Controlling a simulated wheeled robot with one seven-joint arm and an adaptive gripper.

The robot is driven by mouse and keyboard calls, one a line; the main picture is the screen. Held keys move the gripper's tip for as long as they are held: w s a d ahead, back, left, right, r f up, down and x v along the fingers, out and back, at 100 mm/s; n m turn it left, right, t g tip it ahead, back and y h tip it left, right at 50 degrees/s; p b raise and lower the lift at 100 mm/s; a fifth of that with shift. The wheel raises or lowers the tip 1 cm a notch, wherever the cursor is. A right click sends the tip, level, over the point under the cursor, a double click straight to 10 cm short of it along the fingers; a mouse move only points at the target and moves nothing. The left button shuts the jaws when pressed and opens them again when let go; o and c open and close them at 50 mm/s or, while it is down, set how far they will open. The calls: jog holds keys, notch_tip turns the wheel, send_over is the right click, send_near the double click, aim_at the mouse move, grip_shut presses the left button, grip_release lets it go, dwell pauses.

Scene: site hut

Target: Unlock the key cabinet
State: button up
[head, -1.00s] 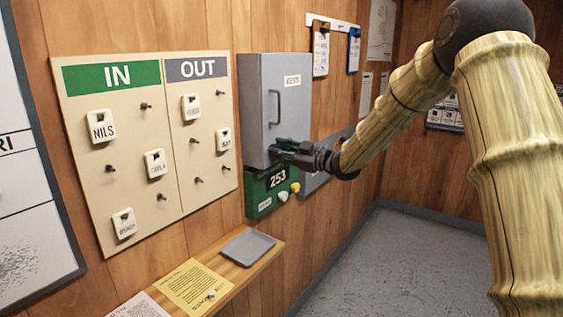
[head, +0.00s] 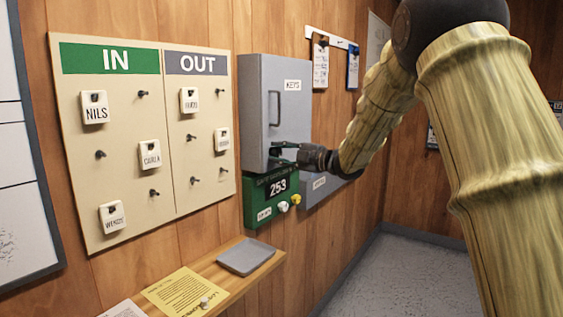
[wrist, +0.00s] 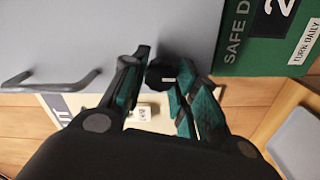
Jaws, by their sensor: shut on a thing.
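The grey key cabinet (head: 262,105), labelled KEYS, hangs on the wooden wall with its door shut. Its bar handle (head: 275,108) also shows in the wrist view (wrist: 45,82). My gripper (head: 284,154) is at the lower right of the cabinet door. In the wrist view the green-padded fingers of my gripper (wrist: 160,80) are closed around a dark, many-sided knob (wrist: 161,70) with a small pale mark, set against the grey door. The fingers hide part of it in the wrist view, and the gripper hides it in the head view.
A green counter box (head: 270,198) reading 253, with white and yellow knobs, sits just below the cabinet. The IN/OUT tag board (head: 130,190) is to the left. A wooden shelf (head: 225,288) with a grey tray (head: 247,256) juts out below. The floor at right is clear.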

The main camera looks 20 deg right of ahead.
jog(key=shift+n, duration=0.3)
jog(key=o, duration=1)
jog(key=shift+s+d, duration=0.1)
jog(key=v, duration=1.1)
jog(key=shift+s+d, duration=0.25)
jog(key=shift+d, duration=0.05)
